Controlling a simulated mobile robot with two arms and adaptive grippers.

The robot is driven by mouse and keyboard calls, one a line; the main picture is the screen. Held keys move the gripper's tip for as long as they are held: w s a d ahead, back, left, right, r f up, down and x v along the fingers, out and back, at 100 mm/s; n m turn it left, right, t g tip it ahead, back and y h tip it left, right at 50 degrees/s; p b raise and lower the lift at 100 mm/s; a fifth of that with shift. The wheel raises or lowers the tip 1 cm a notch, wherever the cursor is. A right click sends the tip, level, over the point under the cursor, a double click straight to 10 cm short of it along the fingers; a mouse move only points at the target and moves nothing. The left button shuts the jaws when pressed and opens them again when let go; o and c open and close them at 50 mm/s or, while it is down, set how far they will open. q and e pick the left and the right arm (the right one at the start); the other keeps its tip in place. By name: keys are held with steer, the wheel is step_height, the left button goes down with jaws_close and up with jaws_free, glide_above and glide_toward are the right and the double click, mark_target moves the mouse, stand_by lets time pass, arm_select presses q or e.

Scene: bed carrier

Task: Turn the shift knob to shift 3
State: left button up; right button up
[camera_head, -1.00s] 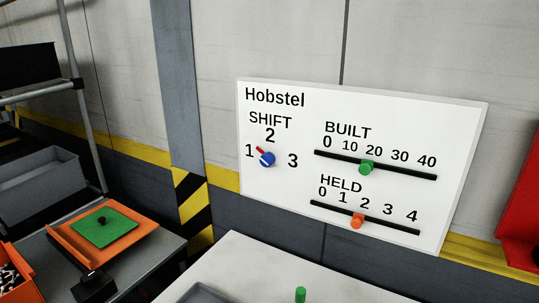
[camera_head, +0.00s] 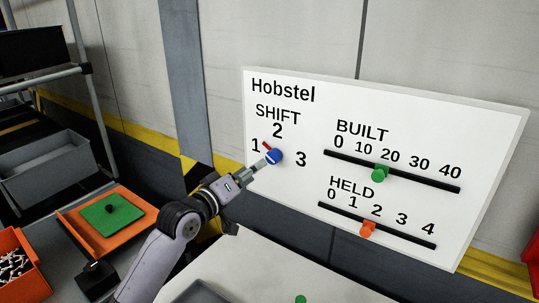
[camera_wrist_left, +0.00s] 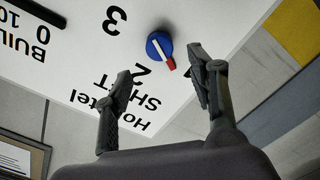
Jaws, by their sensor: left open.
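The shift knob (camera_head: 274,157) is a round blue dial with a white and red pointer on the white Hobstel board (camera_head: 300,88). Its red tip points up and left in the head view, between the printed 1 and 2; the 3 is to its right. My left gripper (camera_head: 263,163) reaches in from lower left, its fingers at the knob's left side. In the left wrist view the gripper (camera_wrist_left: 160,62) is open, the knob (camera_wrist_left: 160,46) lying between and just beyond the fingertips. I cannot tell whether they touch. The printed 1 is hidden there. My right gripper is not in view.
The board also has a green BUILT slider (camera_head: 379,174) and an orange HELD slider (camera_head: 367,229), right of the knob. A pale table (camera_head: 265,265) lies below. An orange tray (camera_head: 75,220) with a green plate (camera_head: 111,213) is at left.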

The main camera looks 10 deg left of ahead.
mark_target(270, 158)
arm_select(q)
steer(key=p+x, duration=0.1)
steer(key=x, duration=0.6)
steer(key=shift+r, duration=0.1)
steer(key=shift+w+d, duration=0.2)
steer(key=shift+w, duration=0.3)
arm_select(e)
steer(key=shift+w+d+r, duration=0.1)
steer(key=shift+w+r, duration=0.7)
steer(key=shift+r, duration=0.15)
arm_select(q)
steer(key=shift+c, duration=0.2)
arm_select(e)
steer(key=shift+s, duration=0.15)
arm_select(q)
steer(key=c, duration=1.1)
